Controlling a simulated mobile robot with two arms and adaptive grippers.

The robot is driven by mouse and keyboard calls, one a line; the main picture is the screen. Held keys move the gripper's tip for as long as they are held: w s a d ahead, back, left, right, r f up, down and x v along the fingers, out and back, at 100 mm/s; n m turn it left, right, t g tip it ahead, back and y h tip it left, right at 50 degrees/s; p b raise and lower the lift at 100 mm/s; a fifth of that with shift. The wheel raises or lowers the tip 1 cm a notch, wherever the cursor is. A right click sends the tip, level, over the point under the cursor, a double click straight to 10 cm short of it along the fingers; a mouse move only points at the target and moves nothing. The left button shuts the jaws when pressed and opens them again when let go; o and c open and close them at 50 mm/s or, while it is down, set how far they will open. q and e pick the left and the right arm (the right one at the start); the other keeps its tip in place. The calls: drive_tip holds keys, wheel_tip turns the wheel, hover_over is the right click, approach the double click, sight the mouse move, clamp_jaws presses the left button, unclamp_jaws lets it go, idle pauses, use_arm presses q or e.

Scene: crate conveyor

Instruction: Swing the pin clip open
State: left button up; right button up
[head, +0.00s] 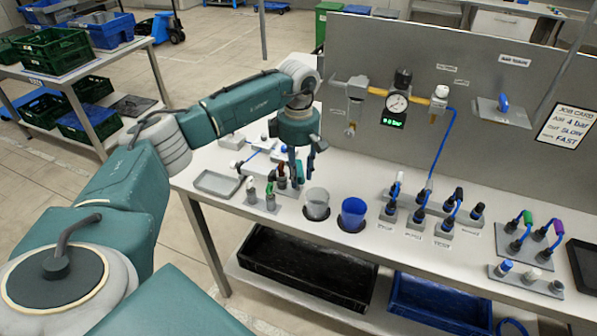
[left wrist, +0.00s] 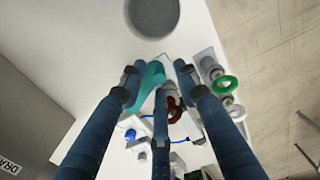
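A small grey stand (head: 262,201) near the table's left front holds upright parts with white, green and red-brown tops. I cannot tell which of these is the pin clip. My left gripper (head: 303,175) points down at the stand's back right. Its three fingers are spread, with the teal piece and red-brown ring between or just beyond them; contact is unclear. My right gripper is not in view.
A clear cup (head: 316,204) and a blue cup (head: 353,214) stand just right of the gripper. An empty grey tray (head: 217,184) lies left. A panel with a pressure gauge (head: 397,103) rises behind. Blue hoses and connector blocks (head: 415,222) fill the right side.

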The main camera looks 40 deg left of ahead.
use_arm(q)
wheel_tip(320, 180, up, 12)
idle(0.5)
idle(0.5)
